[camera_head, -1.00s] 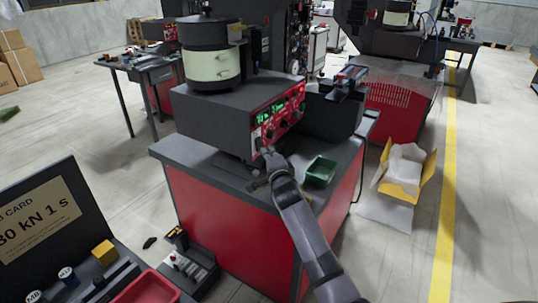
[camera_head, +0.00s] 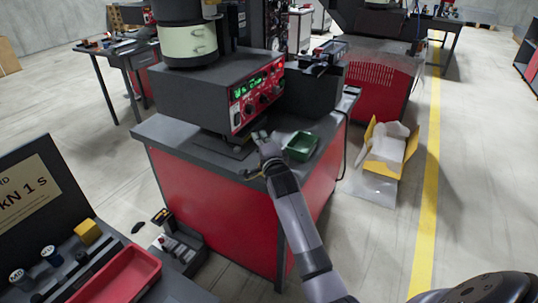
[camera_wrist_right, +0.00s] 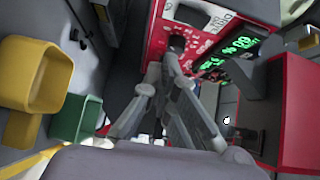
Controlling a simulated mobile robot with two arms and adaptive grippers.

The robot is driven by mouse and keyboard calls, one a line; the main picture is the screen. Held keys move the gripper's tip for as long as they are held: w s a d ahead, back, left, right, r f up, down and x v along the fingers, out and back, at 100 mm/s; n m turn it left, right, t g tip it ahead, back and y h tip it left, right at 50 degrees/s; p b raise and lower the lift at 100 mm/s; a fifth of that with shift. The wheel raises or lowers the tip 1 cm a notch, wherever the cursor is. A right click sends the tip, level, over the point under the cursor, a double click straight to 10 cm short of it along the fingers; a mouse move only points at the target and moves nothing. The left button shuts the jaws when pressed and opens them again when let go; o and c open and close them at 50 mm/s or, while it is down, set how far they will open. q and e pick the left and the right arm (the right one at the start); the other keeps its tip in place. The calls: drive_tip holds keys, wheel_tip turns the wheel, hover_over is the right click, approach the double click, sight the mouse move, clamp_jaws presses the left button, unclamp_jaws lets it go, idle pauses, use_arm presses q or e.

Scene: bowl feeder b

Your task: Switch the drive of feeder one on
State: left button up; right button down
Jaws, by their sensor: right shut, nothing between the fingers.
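The feeder's control box (camera_head: 200,85) stands on the red and dark grey cabinet, below the bowl (camera_head: 190,42). Its red front panel (camera_head: 238,116) carries green lit displays, several dark knobs and small red lights. My right gripper (camera_head: 262,136) is shut and empty, just in front of the panel's lower edge. In the right wrist view its fingertips (camera_wrist_right: 172,58) point at the red panel (camera_wrist_right: 158,35), close to a dark round control (camera_wrist_right: 177,42); I cannot tell whether they touch it. The switch's position is too small to read. My left gripper is not in view.
A green bin (camera_head: 300,146) stands on the cabinet top right beside my right gripper. A yellow box (camera_head: 385,150) with white lining is on the floor to the right. A red tray (camera_head: 118,277) and a card stand (camera_head: 30,190) are at the lower left.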

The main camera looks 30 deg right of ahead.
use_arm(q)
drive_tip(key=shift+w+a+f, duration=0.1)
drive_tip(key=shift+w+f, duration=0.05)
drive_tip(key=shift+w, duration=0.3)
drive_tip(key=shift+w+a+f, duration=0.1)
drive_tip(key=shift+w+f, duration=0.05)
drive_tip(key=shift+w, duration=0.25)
use_arm(e)
drive_tip(key=v, duration=0.6)
drive_tip(key=shift+s+a+f, duration=0.2)
drive_tip(key=shift+a+f, duration=0.1)
drive_tip(key=shift+f, duration=0.3)
